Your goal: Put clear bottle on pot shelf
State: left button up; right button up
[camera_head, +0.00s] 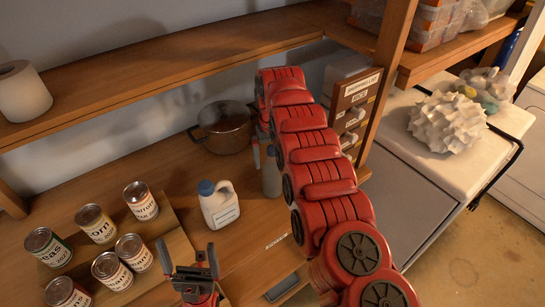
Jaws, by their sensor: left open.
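A dark pot with a lid (225,127) stands at the back of the wooden shelf (165,160). A greyish cylinder, possibly the clear bottle (270,180), stands or hangs just in front of the pot, partly behind my red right arm. My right gripper (260,150) is at the far end of that arm, beside the pot and above the greyish cylinder. It is mostly hidden, and I cannot tell whether it grips anything. My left gripper (188,262) is open and empty at the bottom, in front of the white bottle with a blue cap (220,207).
Several labelled cans (95,223) stand on a board at the left. A paper roll (22,91) is on the upper shelf (150,75). A wooden post and a sign (357,88) are right of my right arm.

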aim_at(273, 147)
jog(key=shift+r, duration=0.3)
jog(key=shift+w+r+b, duration=0.1)
jog(key=shift+r+b, duration=0.65)
jog(key=shift+b, duration=0.05)
notch_tip(273, 147, up, 3)
jog(key=shift+d+r+p, duration=0.1)
jog(key=shift+r+p, duration=0.05)
jog(key=shift+p, duration=0.6)
notch_tip(273, 147, up, 7)
jog(key=p, duration=0.6)
jog(key=shift+p, duration=0.35)
jog(key=shift+s, duration=0.2)
